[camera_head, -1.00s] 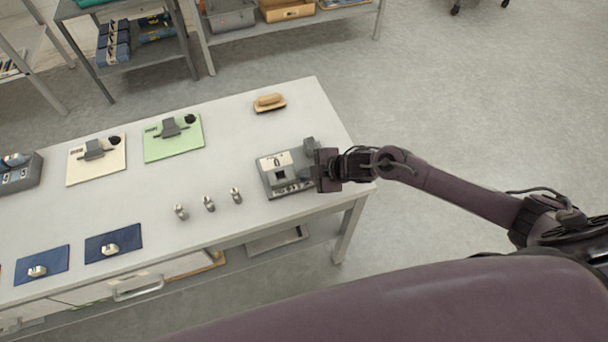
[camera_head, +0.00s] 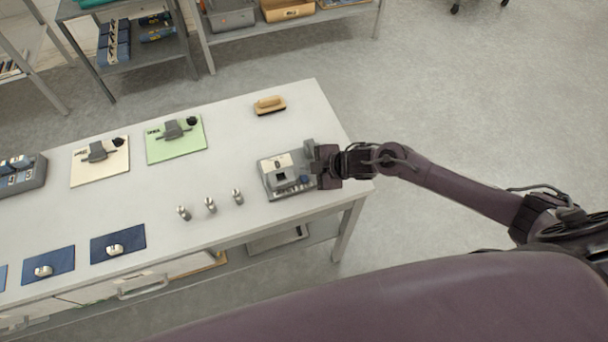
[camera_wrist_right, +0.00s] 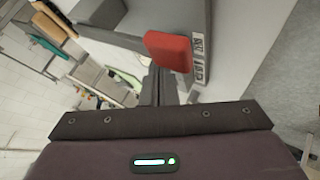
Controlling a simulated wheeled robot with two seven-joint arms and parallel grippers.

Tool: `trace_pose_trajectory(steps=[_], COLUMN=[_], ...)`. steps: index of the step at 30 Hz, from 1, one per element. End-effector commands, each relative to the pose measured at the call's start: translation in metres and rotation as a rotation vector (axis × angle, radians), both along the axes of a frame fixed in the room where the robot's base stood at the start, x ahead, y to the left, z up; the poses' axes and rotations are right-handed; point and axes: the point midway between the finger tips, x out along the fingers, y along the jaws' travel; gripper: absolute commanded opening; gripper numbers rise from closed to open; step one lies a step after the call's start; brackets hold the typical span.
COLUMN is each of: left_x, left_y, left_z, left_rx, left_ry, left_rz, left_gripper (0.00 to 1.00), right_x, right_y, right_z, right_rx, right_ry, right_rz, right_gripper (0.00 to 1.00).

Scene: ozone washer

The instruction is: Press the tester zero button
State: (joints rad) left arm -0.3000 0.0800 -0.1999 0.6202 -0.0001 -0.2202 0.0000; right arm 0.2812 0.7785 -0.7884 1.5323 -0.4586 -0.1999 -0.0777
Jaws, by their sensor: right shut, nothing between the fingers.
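The tester (camera_head: 270,187) is a grey box with a pale top panel near the right end of the table. My right gripper (camera_head: 318,167) is shut and empty, close against the tester's right side from above; contact cannot be told. A small blue spot shows on the tester's front right part. In the right wrist view, the shut fingers (camera_wrist_right: 160,86) point toward a grey body with a red block (camera_wrist_right: 168,50) and a printed label beside it. Which part is the zero button cannot be told. My left gripper is out of view.
Three small metal weights (camera_head: 210,205) stand left of the tester. A wooden-handled brush (camera_head: 269,104) lies behind it. A green mat (camera_head: 172,148) and a cream mat (camera_head: 90,172) with devices, and blue mats (camera_head: 110,257), lie further left. The right table edge is near the gripper.

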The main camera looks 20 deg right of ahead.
Motion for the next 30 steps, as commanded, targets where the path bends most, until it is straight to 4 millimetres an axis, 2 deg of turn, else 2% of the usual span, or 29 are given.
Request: trace_pose_trajectory(steps=[1, 3, 11, 30], left_x=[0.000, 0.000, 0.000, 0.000], left_y=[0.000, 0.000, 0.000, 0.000], left_z=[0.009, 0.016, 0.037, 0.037], left_rx=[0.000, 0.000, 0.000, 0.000], left_ry=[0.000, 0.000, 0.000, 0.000], left_rz=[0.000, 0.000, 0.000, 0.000], left_gripper=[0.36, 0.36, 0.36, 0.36], right_x=[0.000, 0.000, 0.000, 0.000], right_y=[0.000, 0.000, 0.000, 0.000], right_z=[0.010, 0.017, 0.041, 0.042], right_rx=[0.000, 0.000, 0.000, 0.000], right_ry=[0.000, 0.000, 0.001, 0.000], right_rz=[0.000, 0.000, 0.001, 0.000], right_gripper=[0.00, 0.00, 0.00, 0.00])
